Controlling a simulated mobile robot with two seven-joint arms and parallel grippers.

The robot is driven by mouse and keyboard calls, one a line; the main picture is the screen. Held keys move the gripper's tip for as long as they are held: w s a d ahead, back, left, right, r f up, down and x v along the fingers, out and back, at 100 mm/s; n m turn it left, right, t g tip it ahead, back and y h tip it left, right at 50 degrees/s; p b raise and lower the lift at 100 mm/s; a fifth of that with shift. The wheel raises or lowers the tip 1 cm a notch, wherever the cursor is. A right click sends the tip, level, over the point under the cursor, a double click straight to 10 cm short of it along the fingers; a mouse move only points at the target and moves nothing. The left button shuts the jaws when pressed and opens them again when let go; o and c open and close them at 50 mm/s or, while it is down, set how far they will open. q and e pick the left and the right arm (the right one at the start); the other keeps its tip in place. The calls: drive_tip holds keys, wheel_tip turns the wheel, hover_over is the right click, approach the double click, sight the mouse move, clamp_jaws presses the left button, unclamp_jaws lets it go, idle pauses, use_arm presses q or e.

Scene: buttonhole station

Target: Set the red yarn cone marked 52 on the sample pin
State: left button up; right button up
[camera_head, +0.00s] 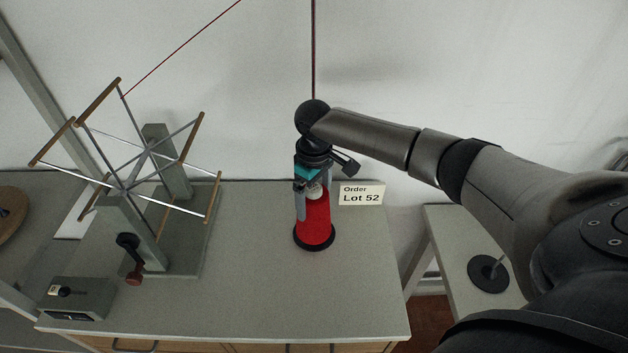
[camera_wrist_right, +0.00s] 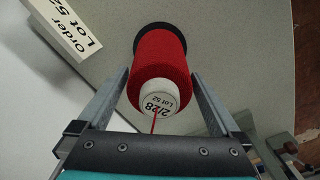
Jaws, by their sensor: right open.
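The red yarn cone (camera_head: 315,224) stands upright on a black round base on the table. In the right wrist view its white top (camera_wrist_right: 153,96) reads "2/28 Lot 52", and a red thread runs from it toward my gripper. My right gripper (camera_head: 314,206) points down over the cone from above. It is open, with one finger on each side of the cone's upper part; in the right wrist view the fingers (camera_wrist_right: 159,76) straddle it. The sample pin (camera_head: 489,272), a thin pin on a black disc, is empty on the small side table at right. My left gripper is not in view.
A card (camera_head: 361,194) reading "Order Lot 52" stands right behind the cone. A yarn winder (camera_head: 150,160) with a crank fills the table's left side, with a small grey box (camera_head: 80,298) in front. The table's front right is clear. A gap separates the two tables.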

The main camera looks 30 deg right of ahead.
wheel_tip(320, 180, up, 15)
idle(0.3)
drive_tip(key=shift+s+f, duration=0.1)
drive_tip(key=shift+f, duration=0.05)
idle(0.4)
